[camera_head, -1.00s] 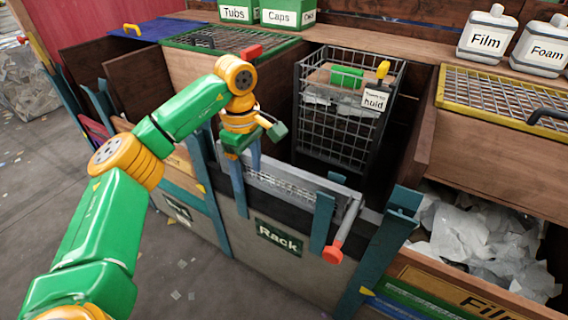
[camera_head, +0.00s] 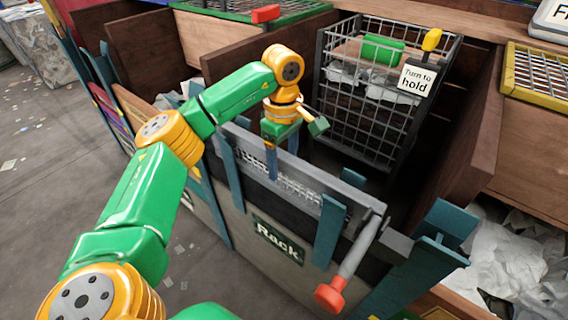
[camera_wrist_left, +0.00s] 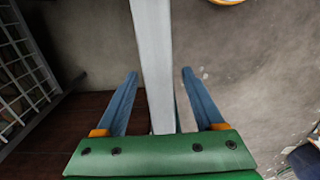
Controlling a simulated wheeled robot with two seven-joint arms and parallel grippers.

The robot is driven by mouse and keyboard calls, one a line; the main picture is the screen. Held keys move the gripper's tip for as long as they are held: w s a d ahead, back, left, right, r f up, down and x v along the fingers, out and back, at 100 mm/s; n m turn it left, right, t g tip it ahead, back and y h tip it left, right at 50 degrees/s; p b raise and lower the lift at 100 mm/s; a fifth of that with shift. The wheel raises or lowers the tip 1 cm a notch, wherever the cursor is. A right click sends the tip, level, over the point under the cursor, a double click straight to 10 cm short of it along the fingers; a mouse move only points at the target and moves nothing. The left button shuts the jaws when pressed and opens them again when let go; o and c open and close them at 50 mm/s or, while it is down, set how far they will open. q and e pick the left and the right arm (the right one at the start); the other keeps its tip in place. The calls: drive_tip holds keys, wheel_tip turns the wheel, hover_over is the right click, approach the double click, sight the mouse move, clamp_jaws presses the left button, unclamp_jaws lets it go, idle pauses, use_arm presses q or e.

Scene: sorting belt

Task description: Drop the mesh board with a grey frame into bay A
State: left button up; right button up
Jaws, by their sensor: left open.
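The mesh board with a grey frame (camera_head: 300,192) stands on edge in the rack (camera_head: 236,222) labelled "Rack". My left gripper (camera_head: 281,160) is over the board's upper edge, with its blue fingers pointing down. In the left wrist view, the board's grey top bar (camera_wrist_left: 153,45) runs between the two open fingers (camera_wrist_left: 160,74), with a gap on both sides. Part of the board is hidden by the rack front and its teal posts. No label reading A shows, so I cannot tell which compartment is bay A. My right gripper is out of view.
A wire cage (camera_head: 370,110) with a "Turn to hold" sign (camera_head: 416,80) stands behind the rack. A grey bar with a red knob (camera_head: 330,296) juts out at the rack's right end. Wooden bay walls (camera_head: 460,150) rise to the right, with pale film (camera_head: 515,260) beyond.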

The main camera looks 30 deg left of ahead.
sight(283, 185)
use_arm(q)
wheel_tip(283, 185, down, 6)
clamp_jaws()
idle(0.4)
idle(1.1)
drive_tip(key=c, duration=0.7)
unclamp_jaws()
clamp_jaws()
